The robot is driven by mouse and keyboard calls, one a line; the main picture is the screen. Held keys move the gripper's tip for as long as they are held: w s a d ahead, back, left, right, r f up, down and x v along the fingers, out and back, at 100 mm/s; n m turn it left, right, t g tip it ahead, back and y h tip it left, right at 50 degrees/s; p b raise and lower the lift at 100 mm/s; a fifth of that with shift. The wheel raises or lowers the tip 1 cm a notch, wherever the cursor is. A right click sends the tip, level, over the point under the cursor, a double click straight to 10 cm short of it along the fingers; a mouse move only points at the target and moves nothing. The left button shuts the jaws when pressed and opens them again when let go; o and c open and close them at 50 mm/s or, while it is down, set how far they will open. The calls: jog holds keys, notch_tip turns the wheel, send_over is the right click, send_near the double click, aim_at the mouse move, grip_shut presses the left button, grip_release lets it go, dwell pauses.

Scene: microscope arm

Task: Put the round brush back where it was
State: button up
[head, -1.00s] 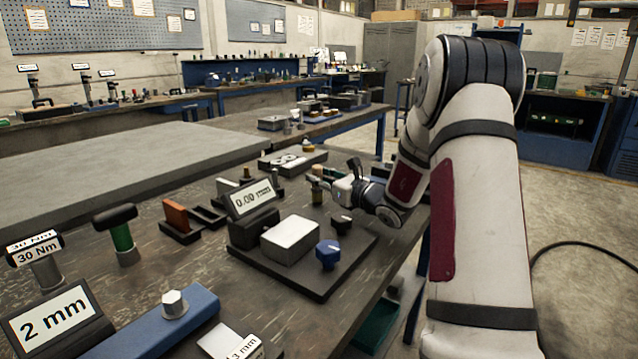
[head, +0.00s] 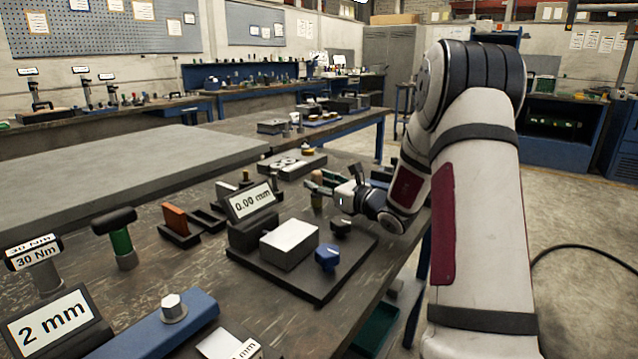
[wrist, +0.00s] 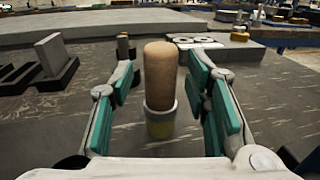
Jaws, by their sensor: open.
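An upright cylinder with a tan, rounded top, a pale metal ring and a yellowish lower part, which looks like the round brush (wrist: 160,80), stands on the dark bench in the wrist view. It also shows small in the head view (head: 317,201). My gripper (wrist: 163,95) is open, with one green-padded finger on each side of the cylinder. Gaps show between the pads and the cylinder, so it does not look gripped. In the head view my gripper (head: 320,184) is at the bench's right side, beyond the dark base plate.
A dark base plate (head: 300,283) carries a pale block (head: 289,243), a blue knob (head: 327,257) and a 0.00 mm display (head: 250,200). A grey plate with round recesses (wrist: 215,47) lies behind the cylinder. Dark slotted blocks (wrist: 52,70) stand left.

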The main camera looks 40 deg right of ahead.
jog(key=s, duration=0.3)
jog(key=s+d+p, duration=0.1)
jog(key=s, duration=0.7)
jog(key=shift+d+p, duration=0.35)
jog(key=s+a+r+n+g+y, duration=0.1)
jog(key=a+r+n+g+y, duration=0.1)
jog(key=a, duration=0.5)
jog(key=s+a+r+n+g+y, duration=0.1)
jog(key=a+r+n+g+y, duration=0.1)
jog(key=a+n, duration=0.3)
jog(key=s+a+r+n+g+y, duration=0.1)
jog(key=a+r+n+y, duration=0.1)
jog(key=a, duration=0.7)
jog(key=shift+r+n+g+y, duration=0.4)
jog(key=shift+n+y, duration=0.5)
jog(key=shift+y, duration=0.1)
jog(key=s+a+n+g, duration=1)
jog(key=s+a+n, duration=0.2)
jog(key=s+a, duration=0.4)
jog(key=s+f+n+g+h, duration=0.2)
jog(key=s+n+h, duration=0.2)
jog(key=s, duration=0.5)
jog(key=s+d+f+n+h, duration=0.1)
jog(key=s+d+n+h, duration=0.5)
jog(key=s+d+n, duration=0.1)
jog(key=shift+s+d+f+t+h, duration=0.3)
jog(key=shift+s+d+f+h, duration=0.15)
jog(key=shift+s, duration=0.5)
